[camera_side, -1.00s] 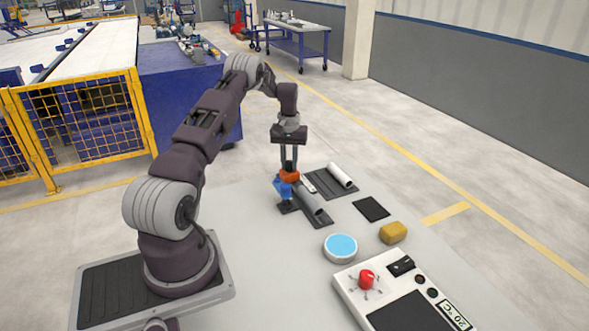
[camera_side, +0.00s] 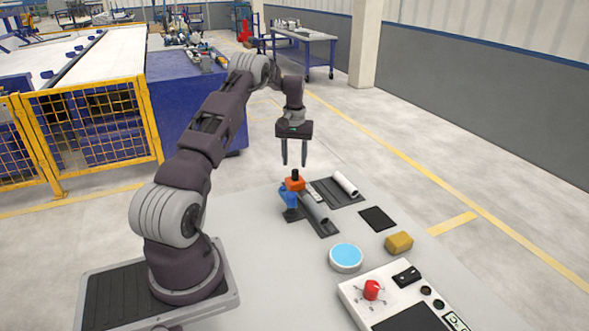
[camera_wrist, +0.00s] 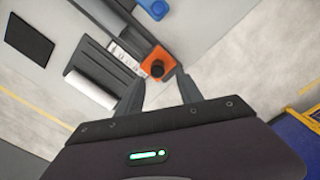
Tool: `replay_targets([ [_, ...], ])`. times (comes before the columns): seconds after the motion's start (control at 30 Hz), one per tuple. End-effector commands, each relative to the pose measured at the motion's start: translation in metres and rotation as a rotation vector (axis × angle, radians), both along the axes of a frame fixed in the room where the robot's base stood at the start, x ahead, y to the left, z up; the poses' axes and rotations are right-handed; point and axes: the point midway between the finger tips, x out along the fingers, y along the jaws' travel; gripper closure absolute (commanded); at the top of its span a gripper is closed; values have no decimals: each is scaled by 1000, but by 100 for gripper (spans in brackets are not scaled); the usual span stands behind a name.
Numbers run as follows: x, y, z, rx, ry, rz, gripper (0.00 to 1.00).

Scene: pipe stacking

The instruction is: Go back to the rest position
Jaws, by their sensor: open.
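My gripper (camera_side: 294,163) is open and empty, with its fingers pointing down. It hangs a little above an orange piece with a dark top (camera_side: 295,181), apart from it. The orange piece sits on or against a blue part (camera_side: 289,197). In the wrist view the orange piece (camera_wrist: 158,65) shows just beyond and between my fingertips (camera_wrist: 160,85). A grey pipe (camera_side: 315,209) lies on a dark holder beside the blue part. A white pipe (camera_side: 346,184) lies on another dark tray (camera_side: 330,194) behind it.
A black pad (camera_side: 378,218), a yellow-brown block (camera_side: 399,242) and a round light-blue-topped dish (camera_side: 346,257) lie to the right. A white control box with a red knob (camera_side: 372,289) is at the front right. The space above the table around my gripper is clear.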

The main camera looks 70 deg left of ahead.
Motion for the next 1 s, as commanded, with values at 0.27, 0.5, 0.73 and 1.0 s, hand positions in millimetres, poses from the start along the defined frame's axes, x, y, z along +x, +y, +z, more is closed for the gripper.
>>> replay_targets([
  [0.27, 0, 0, 26, 1, -1, 0, 57],
  [0.5, 3, -5, 33, 5, -6, -9, 57],
  [0.73, 31, -126, 163, 70, -106, -216, 57],
  [1.0, -68, -340, 275, 160, -284, -609, 57],
])
